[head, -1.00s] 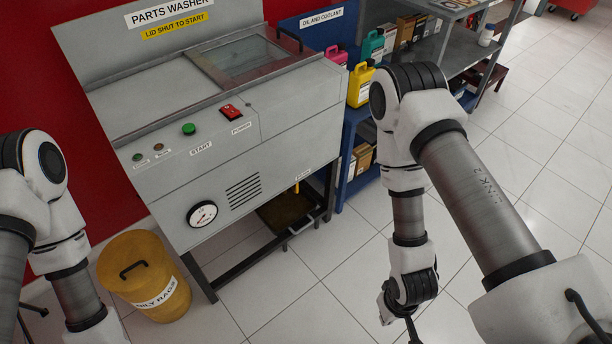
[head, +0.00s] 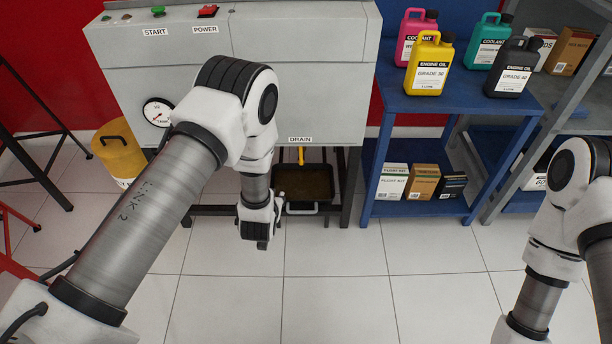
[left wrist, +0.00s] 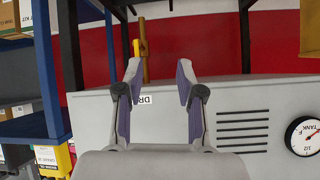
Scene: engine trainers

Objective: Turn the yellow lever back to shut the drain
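The yellow lever (head: 301,155) hangs straight down under the DRAIN label at the washer's lower front. It also shows in the left wrist view (left wrist: 137,48), beside a brass pipe (left wrist: 144,65); that view is upside down. My left gripper (head: 262,244) is in front of the washer, left of and lower in the picture than the lever. In the left wrist view my left gripper (left wrist: 158,75) is open and empty, its fingers apart from the lever. My right arm shows at the right edge of the head view, but its gripper is out of frame.
A dark drain tray (head: 305,184) sits beneath the lever, between the stand's legs. A blue shelf (head: 420,207) with bottles and cartons stands to the right. A yellow rag bin (head: 120,150) stands left. The tiled floor in front is clear.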

